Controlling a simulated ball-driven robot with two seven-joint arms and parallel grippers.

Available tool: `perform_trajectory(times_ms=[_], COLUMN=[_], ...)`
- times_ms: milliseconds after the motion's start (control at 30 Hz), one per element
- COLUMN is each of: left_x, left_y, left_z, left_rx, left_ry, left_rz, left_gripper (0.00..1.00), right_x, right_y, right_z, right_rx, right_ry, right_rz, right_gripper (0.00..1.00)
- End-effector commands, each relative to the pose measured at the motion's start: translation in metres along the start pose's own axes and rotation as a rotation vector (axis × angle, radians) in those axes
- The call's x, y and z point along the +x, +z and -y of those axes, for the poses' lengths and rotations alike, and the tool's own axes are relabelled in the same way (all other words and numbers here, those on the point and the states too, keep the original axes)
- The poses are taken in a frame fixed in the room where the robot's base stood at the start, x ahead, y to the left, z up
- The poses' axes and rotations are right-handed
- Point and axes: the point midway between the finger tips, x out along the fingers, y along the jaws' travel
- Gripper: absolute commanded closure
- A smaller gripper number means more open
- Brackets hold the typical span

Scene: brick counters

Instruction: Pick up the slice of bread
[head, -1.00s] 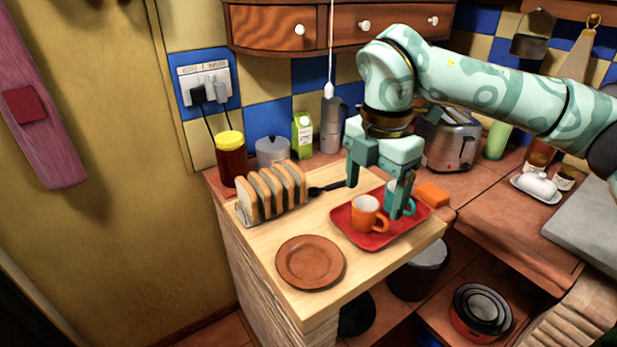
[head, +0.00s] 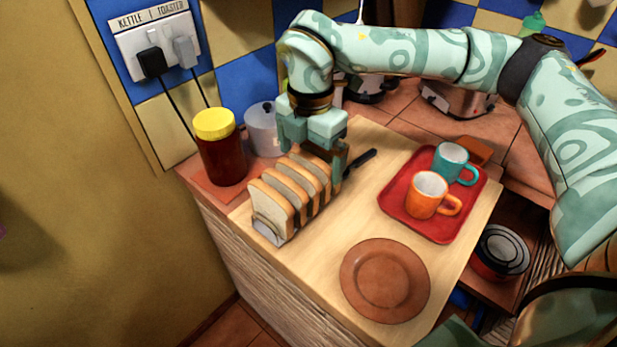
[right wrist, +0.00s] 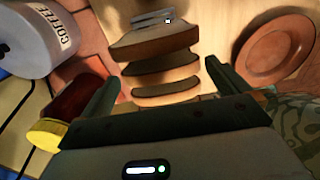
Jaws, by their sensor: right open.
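Several slices of bread (head: 272,201) stand upright in a metal rack (head: 268,231) on the wooden board. My right gripper (head: 312,160) is open at the far end of the row and points down, with a finger on either side of the row. In the right wrist view the open fingers (right wrist: 163,82) flank the bread slices (right wrist: 155,44), with nothing clamped between them. The gripper partly hides the farthest slices in the head view. I cannot tell whether a finger touches bread. My left gripper is not in view.
A jar with a yellow lid (head: 221,155) and a grey canister (head: 262,130) stand close behind the rack. A dark-handled utensil (head: 360,162) lies right of the gripper. A red tray (head: 440,228) holds two mugs. A brown plate (head: 385,281) sits at the board's front.

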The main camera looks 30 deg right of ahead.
Motion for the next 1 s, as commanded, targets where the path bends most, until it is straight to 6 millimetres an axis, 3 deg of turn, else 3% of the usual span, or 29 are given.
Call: perform_trajectory(times_ms=[33, 100, 233, 400, 500, 533, 833, 1000], left_x=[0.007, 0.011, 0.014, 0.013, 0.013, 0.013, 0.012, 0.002], left_y=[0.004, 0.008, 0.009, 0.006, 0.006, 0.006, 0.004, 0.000], left_z=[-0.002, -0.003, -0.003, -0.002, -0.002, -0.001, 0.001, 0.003], left_rx=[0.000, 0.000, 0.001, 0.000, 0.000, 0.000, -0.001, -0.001], left_ry=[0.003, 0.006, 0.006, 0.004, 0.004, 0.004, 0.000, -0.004], left_rz=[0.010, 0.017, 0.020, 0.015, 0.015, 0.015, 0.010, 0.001], left_gripper=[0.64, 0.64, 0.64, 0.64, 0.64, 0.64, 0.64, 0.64], right_x=[0.015, 0.027, 0.036, 0.034, 0.034, 0.034, 0.031, 0.004], right_y=[0.001, 0.001, 0.001, 0.001, 0.001, 0.001, 0.001, 0.001], right_z=[-0.001, -0.001, -0.001, -0.001, -0.001, -0.001, -0.001, -0.001], right_rx=[0.001, 0.001, 0.000, 0.000, 0.001, 0.001, 0.001, 0.001], right_ry=[-0.007, -0.005, -0.002, 0.000, -0.001, -0.001, 0.000, 0.004], right_rz=[-0.001, -0.001, 0.000, 0.000, 0.000, 0.000, 0.000, 0.001], right_gripper=[0.00, 0.00, 0.00, 0.00, 0.28, 0.31, 0.31, 0.31])
